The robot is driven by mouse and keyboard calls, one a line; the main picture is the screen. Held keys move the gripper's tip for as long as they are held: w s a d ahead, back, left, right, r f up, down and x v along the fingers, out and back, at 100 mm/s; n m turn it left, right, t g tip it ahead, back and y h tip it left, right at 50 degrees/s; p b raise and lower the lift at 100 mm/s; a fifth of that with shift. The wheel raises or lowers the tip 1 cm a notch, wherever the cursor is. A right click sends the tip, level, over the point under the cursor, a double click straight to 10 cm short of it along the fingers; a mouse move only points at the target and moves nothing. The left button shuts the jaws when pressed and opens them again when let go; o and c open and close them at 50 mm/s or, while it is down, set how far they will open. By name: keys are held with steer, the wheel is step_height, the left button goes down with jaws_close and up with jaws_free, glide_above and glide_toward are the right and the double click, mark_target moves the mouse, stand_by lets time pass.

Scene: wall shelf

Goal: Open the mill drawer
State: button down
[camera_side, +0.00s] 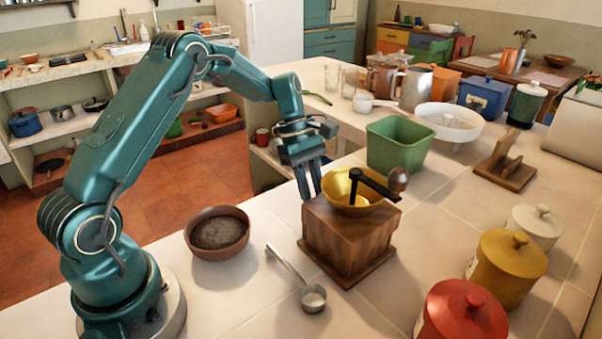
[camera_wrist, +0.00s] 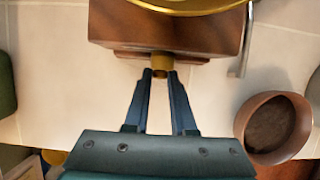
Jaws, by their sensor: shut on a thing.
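The wooden coffee mill (camera_side: 345,240) stands upright on the tiled counter, with a brass bowl (camera_side: 352,190) and a black crank (camera_side: 372,184) on top. In the wrist view the mill's wooden body (camera_wrist: 180,32) fills the top middle. A small brass knob (camera_wrist: 161,66) sticks out from its near side, between my fingertips. My gripper (camera_side: 308,192) is at the far left side of the mill, shut on the knob, and it also shows in the wrist view (camera_wrist: 160,76). The side view hides the knob and drawer face; I cannot tell how far the drawer stands out.
A brown bowl of dark grounds (camera_side: 217,232) and a metal scoop (camera_side: 312,296) lie left and in front of the mill. A green bin (camera_side: 398,146) stands behind it. Red (camera_side: 462,312), yellow (camera_side: 507,265) and cream (camera_side: 534,225) canisters stand at right.

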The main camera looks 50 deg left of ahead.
steer(key=a, duration=0.7)
steer(key=c, duration=0.8)
jaws_free()
steer(key=shift+o, duration=0.2)
steer(key=shift+v, duration=2.6)
